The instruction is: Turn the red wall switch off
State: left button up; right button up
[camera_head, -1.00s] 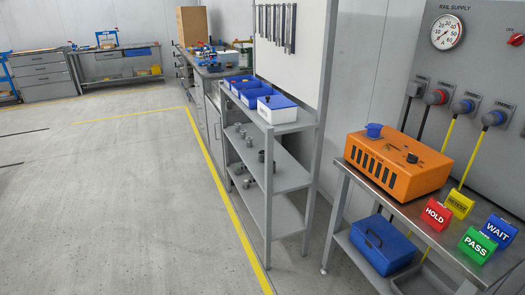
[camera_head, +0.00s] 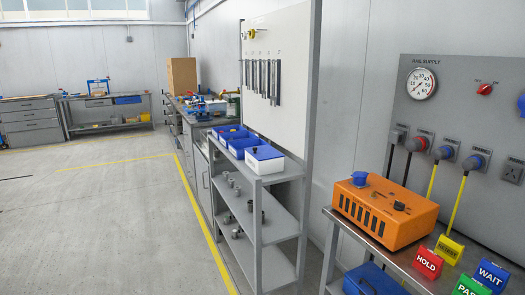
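A red rotary switch (camera_head: 485,89) sits on the grey wall panel (camera_head: 447,110) at the right, to the right of the round rail supply gauge (camera_head: 421,85). Small lettering shows above the knob, but it is too small to read surely, and I cannot tell which position the knob is in. Neither of my grippers is in view.
Sockets with plugs and cables line the panel below the gauge. An orange box (camera_head: 383,211) and coloured signs, such as the red HOLD sign (camera_head: 428,264), stand on the metal bench below. A shelf rack (camera_head: 273,178) stands left of it. Open floor (camera_head: 90,225) lies at left.

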aim_at(485, 90)
jog(key=z, duration=1.4)
jog(key=i+j+z, duration=0.1)
jog(key=z, duration=0.35)
jog(key=i+j+z, duration=0.2)
jog(key=z, duration=0.2)
jog(key=i+j+z, duration=0.1)
jog(key=z, duration=0.35)
jog(key=j, duration=0.1)
